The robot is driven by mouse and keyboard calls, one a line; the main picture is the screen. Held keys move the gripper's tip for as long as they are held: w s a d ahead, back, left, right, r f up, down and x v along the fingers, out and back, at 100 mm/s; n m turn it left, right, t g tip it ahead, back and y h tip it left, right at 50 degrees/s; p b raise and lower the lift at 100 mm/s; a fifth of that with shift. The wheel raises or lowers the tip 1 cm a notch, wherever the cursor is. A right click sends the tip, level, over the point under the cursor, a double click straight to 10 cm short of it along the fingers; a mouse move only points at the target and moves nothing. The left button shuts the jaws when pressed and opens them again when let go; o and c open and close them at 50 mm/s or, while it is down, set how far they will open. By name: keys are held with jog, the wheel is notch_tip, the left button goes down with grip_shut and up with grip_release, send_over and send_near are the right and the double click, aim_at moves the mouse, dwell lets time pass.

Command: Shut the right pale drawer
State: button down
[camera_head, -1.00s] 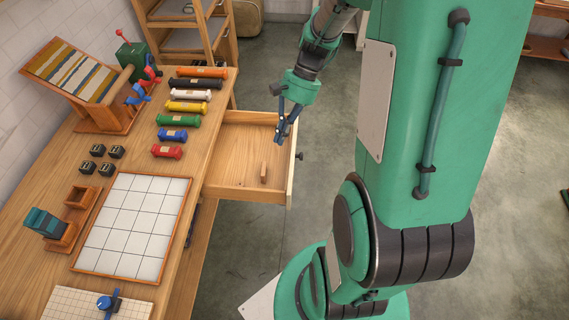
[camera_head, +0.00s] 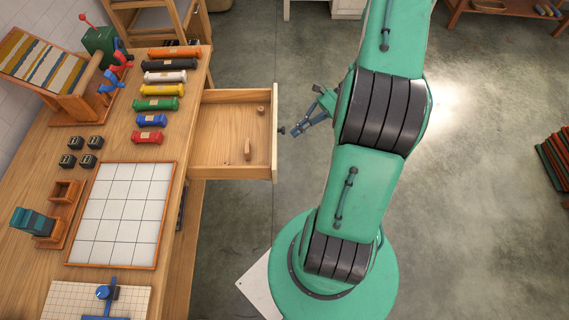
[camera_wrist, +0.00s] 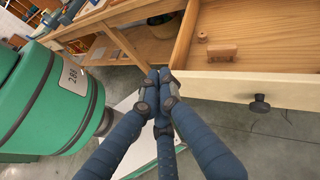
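The pale drawer (camera_head: 232,103) stands pulled out from the right side of the workbench, with its front panel (camera_head: 275,150) and dark knob (camera_head: 282,130) facing right. Two small wooden pieces lie inside it. In the wrist view the pale front (camera_wrist: 220,84) and its knob (camera_wrist: 260,104) fill the right side. My gripper (camera_head: 297,131) is outside the drawer, just right of the front and close to the knob. In the wrist view its blue fingers meet at the tips (camera_wrist: 161,76), with nothing between them. I cannot tell whether they touch the front.
The workbench (camera_head: 190,190) holds a row of coloured skeins (camera_head: 164,90), a white gridded board (camera_head: 120,215), several small dark blocks and a tilted striped rack (camera_head: 45,62). A wooden shelf unit stands behind it. The floor right of the drawer is open around my base.

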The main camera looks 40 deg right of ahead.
jog(key=s+d+f+m+t, duration=0.2)
jog(key=s+f+m+t, duration=0.2)
jog(key=f, duration=0.5)
jog(key=s+d+f+m+t, duration=0.1)
jog(key=s+f+m+t, duration=0.4)
jog(key=f, duration=0.3)
jog(key=shift+d+f+t+p, duration=0.4)
jog(key=shift+p, duration=0.05)
jog(key=shift+a, duration=0.1)
jog(key=b+x, duration=0.1)
jog(key=x, duration=1.2)
jog(key=shift+w+a+b, duration=0.2)
jog(key=shift+a+b, duration=0.1)
jog(key=shift+a, duration=0.1)
jog(key=shift+r, duration=0.1)
send_near(196, 164)
jog(key=a+r, duration=0.1)
jog(key=a, duration=0.1)
jog(key=w+a+r, duration=0.1)
jog(key=a+r, duration=0.1)
jog(key=w+a+r, duration=0.1)
jog(key=a, duration=0.1)
jog(key=shift+w+a+r, duration=0.2)
jog(key=shift+r, duration=0.05)
jog(key=shift+b+x, duration=0.3)
jog(key=shift+x, duration=0.6)
